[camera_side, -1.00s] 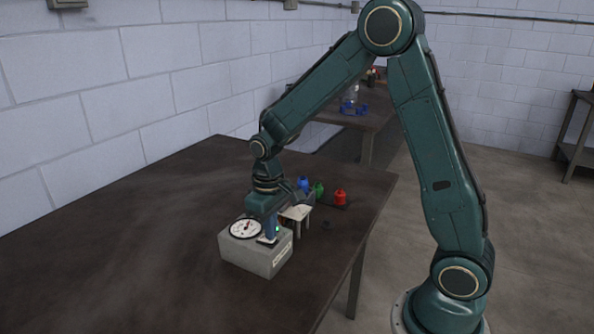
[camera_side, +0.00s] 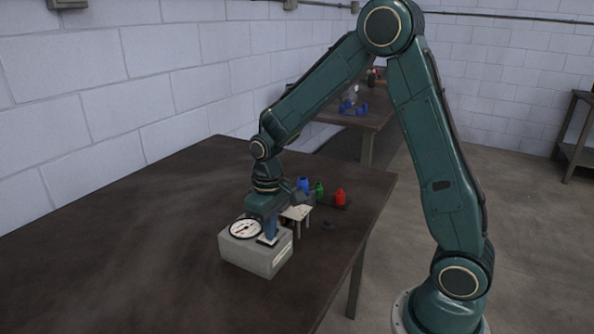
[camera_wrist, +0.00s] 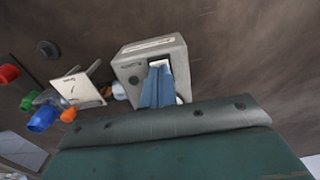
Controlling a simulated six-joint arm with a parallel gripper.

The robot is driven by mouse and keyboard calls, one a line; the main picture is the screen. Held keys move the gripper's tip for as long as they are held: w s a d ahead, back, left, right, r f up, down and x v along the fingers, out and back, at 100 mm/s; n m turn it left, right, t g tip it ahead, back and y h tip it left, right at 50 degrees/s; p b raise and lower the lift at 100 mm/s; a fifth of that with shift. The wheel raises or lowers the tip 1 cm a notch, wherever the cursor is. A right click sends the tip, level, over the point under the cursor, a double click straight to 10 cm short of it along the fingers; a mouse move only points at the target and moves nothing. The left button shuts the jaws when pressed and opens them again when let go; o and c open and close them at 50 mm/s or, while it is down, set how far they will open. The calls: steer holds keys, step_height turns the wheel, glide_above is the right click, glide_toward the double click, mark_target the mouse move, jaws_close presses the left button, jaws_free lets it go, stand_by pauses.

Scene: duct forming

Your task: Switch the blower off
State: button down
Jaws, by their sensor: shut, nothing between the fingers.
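The blower unit looks like a grey box (camera_side: 256,257) on the dark table, with a round white dial (camera_side: 245,229) on top. In the wrist view the box (camera_wrist: 127,66) shows a small dark round spot (camera_wrist: 134,79) and a pale plate partly covered by my fingers. My gripper (camera_side: 270,239) points down at the box's top, right of the dial. In the wrist view its blue fingers (camera_wrist: 158,70) are together with nothing between them, at the plate. They hide the switch, so I cannot tell its position or whether they touch it. No green light shows.
A small white stand (camera_side: 297,213) is close behind the box. Blue (camera_side: 303,185), green (camera_side: 319,189) and red (camera_side: 340,197) containers are beyond it. A dark disc (camera_side: 328,225) lies to the right. The table's left side is clear.

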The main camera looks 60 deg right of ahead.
steer(key=shift+r, duration=3.2)
steer(key=shift+r, duration=0.1)
steer(key=s+a+r+t, duration=0.1)
steer(key=s+r, duration=0.4)
steer(key=s, duration=0.5)
steer(key=s+a+r+t, duration=0.2)
steer(key=s+r+t, duration=0.2)
steer(key=s, duration=0.6)
steer(key=shift+s+a+r+t, duration=0.25)
steer(key=shift+s+r+t, duration=0.05)
steer(key=shift+r, duration=0.7)
steer(key=shift+w, duration=0.1)
